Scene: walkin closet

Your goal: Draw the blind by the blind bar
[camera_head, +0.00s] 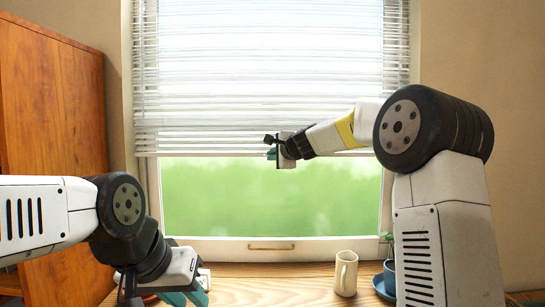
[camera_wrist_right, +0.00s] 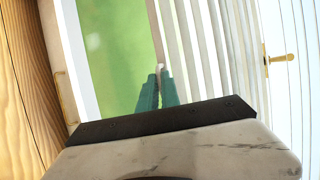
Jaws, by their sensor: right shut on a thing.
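The white slatted blind (camera_head: 270,60) hangs over the upper part of the window, and its blind bar (camera_head: 205,154) runs level along its lower edge. My right gripper (camera_head: 271,147) is at the middle of the bar. In the right wrist view, the teal fingers of my right gripper (camera_wrist_right: 160,82) are shut on the blind bar (camera_wrist_right: 156,35). My left gripper (camera_head: 188,298) hangs low over the tabletop, away from the blind. It is partly cut off by the lower picture edge, so its opening is unclear.
Below the bar the window glass (camera_head: 270,195) is clear, down to a sill with a brass pull (camera_head: 271,247). A cream mug (camera_head: 346,272) and a plant in a blue pot (camera_head: 389,275) stand on the wooden tabletop (camera_head: 240,285). A wooden cabinet (camera_head: 50,110) stands at left.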

